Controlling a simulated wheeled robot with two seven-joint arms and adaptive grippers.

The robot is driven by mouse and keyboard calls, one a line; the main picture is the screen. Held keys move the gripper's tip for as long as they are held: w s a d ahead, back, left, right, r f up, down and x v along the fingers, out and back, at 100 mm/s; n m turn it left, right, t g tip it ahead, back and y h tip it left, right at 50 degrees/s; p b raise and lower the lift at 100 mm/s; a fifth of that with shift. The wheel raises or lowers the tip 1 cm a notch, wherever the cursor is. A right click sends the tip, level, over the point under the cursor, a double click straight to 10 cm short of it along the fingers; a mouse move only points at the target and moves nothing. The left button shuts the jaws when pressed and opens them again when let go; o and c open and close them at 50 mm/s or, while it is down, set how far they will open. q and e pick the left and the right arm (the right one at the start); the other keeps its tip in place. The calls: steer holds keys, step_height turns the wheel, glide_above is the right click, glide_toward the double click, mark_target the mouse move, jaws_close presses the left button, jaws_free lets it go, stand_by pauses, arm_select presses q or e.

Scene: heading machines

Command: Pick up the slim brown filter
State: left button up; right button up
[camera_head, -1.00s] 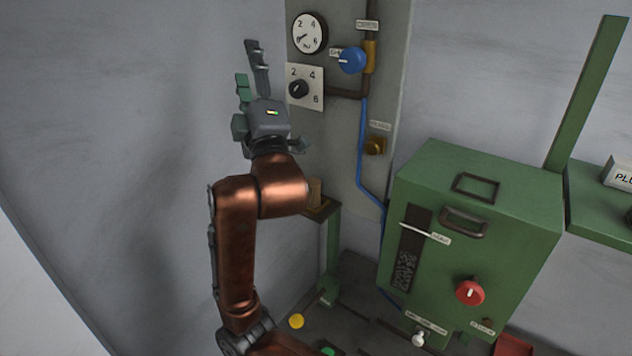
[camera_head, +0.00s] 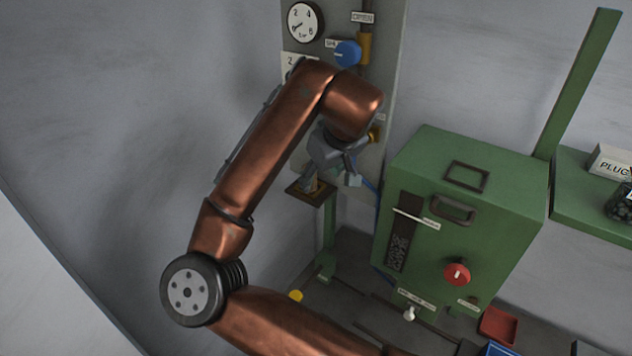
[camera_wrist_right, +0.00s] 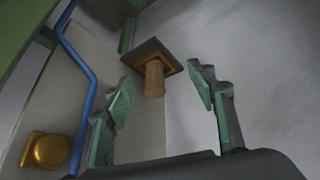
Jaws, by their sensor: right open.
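The slim brown filter (camera_wrist_right: 154,80) is a short ribbed cylinder standing on a small dark square plate (camera_wrist_right: 171,55) with a tan centre. In the head view the plate (camera_head: 322,200) sits on a green post, and the filter is mostly hidden behind my right gripper's finger. My right gripper (camera_head: 331,181) points down over the plate, jaws open. In the right wrist view the filter shows between the two spread green-padded fingers, beyond their tips and apart from them. My left gripper is not in view.
A grey panel (camera_head: 385,55) behind carries a gauge (camera_head: 304,22), a blue knob (camera_head: 347,53) and a blue pipe (camera_wrist_right: 82,60). A brass knob (camera_wrist_right: 47,150) is beside it. A green machine (camera_head: 500,200) with a red knob (camera_head: 457,274) stands right of the gripper.

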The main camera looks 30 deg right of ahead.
step_height(320, 180, down, 4)
steer(key=s+d+m+g, duration=0.1)
steer(key=m, duration=0.1)
steer(key=w+p, duration=0.1)
steer(key=w, duration=0.2)
steer(key=w+d+p, duration=0.1)
steer(key=w, duration=0.2)
steer(key=w+d+p, duration=0.1)
steer(key=w, duration=0.2)
steer(key=shift+w+d+p, duration=0.1)
steer(key=shift+w+p, duration=0.2)
steer(key=shift+w+f, duration=0.1)
steer(key=shift+w, duration=0.5)
steer(key=shift+w+d+f+p, duration=0.1)
steer(key=shift+w+f+p, duration=0.1)
steer(key=shift+p, duration=0.1)
steer(key=p+x, duration=0.1)
steer(key=x, duration=0.3)
steer(key=shift+f+p, duration=0.1)
steer(key=shift+p, duration=0.25)
steer(key=shift+w+f, duration=0.1)
steer(key=shift+f, duration=0.25)
steer(key=shift+c, duration=0.3)
